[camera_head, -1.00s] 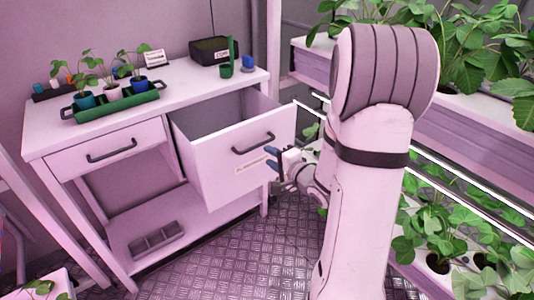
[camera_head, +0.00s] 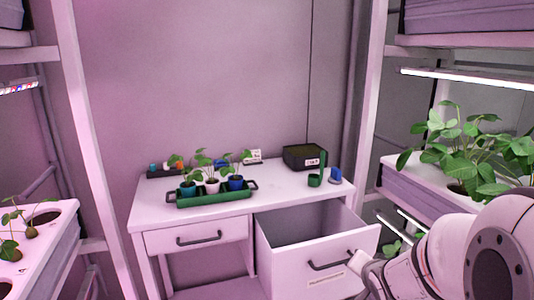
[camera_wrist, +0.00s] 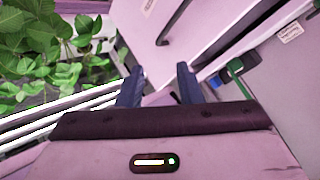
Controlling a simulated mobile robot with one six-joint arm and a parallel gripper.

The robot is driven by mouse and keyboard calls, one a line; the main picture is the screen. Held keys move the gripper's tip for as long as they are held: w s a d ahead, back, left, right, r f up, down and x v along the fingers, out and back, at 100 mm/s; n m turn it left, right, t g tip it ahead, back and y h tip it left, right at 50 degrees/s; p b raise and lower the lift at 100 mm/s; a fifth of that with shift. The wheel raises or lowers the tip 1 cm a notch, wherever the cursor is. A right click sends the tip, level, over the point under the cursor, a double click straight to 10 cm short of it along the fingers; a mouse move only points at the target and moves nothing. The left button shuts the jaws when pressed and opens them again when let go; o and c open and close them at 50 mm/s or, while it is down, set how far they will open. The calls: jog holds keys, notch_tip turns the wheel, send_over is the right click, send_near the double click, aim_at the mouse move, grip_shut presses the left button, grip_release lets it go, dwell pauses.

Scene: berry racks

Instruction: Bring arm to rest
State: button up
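My gripper (camera_wrist: 160,88) shows in the wrist view with its two dark blue fingers apart and nothing between them. Beyond the fingertips is the white front of the pulled-out drawer with its dark handle (camera_wrist: 174,22). In the head view my arm comes in at the lower right, beside the open drawer (camera_head: 315,265). The fingers are out of sight in the head view. The open drawer looks empty as far as its inside shows.
The white desk (camera_head: 150,208) carries a green tray (camera_head: 213,201) with several potted seedlings, a black box (camera_head: 304,156), a green cup (camera_head: 315,180) and a blue item (camera_head: 335,175). A closed drawer (camera_head: 197,238) is at left. Plant racks stand on both sides.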

jog(key=s+a+r+n+g+p, duration=0.3)
jog(key=s+r, duration=0.3)
jog(key=s, duration=0.3)
jog(key=s+a+r+n+g+y+p, duration=0.1)
jog(key=s+a+r+n+g+p, duration=0.3)
jog(key=s, duration=0.6)
notch_tip(320, 180, up, 2)
jog(key=shift+s+a+n+g, duration=0.25)
jog(key=shift+a+n+g, duration=0.15)
jog(key=shift+a+n, duration=0.6)
